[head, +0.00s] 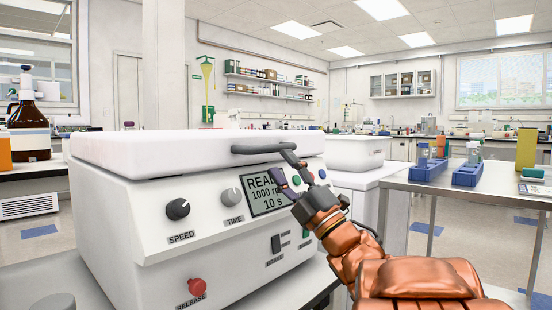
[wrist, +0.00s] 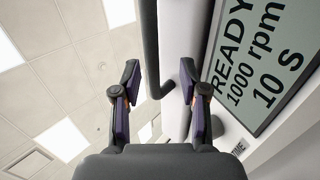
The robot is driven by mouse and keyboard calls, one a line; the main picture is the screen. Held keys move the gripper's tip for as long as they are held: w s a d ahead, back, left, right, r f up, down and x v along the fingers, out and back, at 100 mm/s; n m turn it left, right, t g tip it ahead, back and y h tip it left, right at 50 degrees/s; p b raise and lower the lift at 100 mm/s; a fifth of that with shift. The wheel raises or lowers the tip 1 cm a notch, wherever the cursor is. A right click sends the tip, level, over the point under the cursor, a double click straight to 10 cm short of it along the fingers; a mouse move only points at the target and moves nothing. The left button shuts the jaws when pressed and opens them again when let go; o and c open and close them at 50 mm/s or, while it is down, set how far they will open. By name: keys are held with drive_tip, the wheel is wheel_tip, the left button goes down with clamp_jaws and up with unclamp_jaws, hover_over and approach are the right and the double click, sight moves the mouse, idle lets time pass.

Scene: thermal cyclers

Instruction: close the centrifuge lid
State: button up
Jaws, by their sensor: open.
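The white centrifuge (head: 150,210) stands on a bench at the left. Its thick white lid (head: 180,148) lies about level over the body, and I cannot tell whether it is fully seated or latched. A dark bar handle (head: 262,149) sticks out from the lid's front. My gripper (head: 284,166) is open at the right end of the handle, by the display. In the wrist view, the open fingers (wrist: 160,78) stand either side of part of the handle (wrist: 151,45); contact cannot be told.
The centrifuge's front has a READY display (head: 266,192), a speed knob (head: 178,209) and a red release button (head: 197,287). A metal table (head: 480,185) with blue tube racks (head: 467,173) stands at the right. A brown bottle (head: 28,115) stands at the far left.

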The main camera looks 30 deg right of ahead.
drive_tip(key=shift+v, duration=1.6)
